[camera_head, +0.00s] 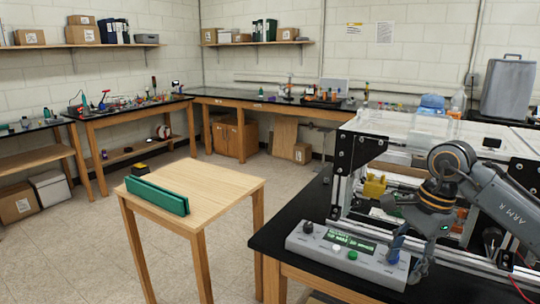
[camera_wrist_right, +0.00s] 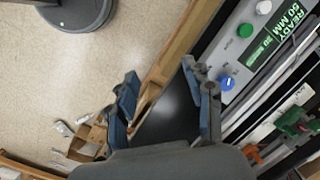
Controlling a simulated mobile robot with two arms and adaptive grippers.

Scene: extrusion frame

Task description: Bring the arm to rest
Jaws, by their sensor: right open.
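My right arm comes in from the right in the head view, bent over the black workbench (camera_head: 285,235). Its gripper (camera_head: 405,262) points down by the right end of a grey control box (camera_head: 320,248). In the right wrist view the two blue-grey fingers of the gripper (camera_wrist_right: 160,72) are apart with nothing between them. The control box also shows there (camera_wrist_right: 238,62), beside the right finger, with its blue knob (camera_wrist_right: 226,83) close to the fingertip. I cannot tell whether they touch. The box's green display reads "READY 50 MM". My left gripper is not in view.
An aluminium extrusion frame (camera_head: 343,190) with black plates stands on the bench behind the box. A small wooden table (camera_head: 225,185) with a green block (camera_head: 157,194) stands to the left. Open floor (camera_head: 85,250) lies around it. Benches and shelves line the walls.

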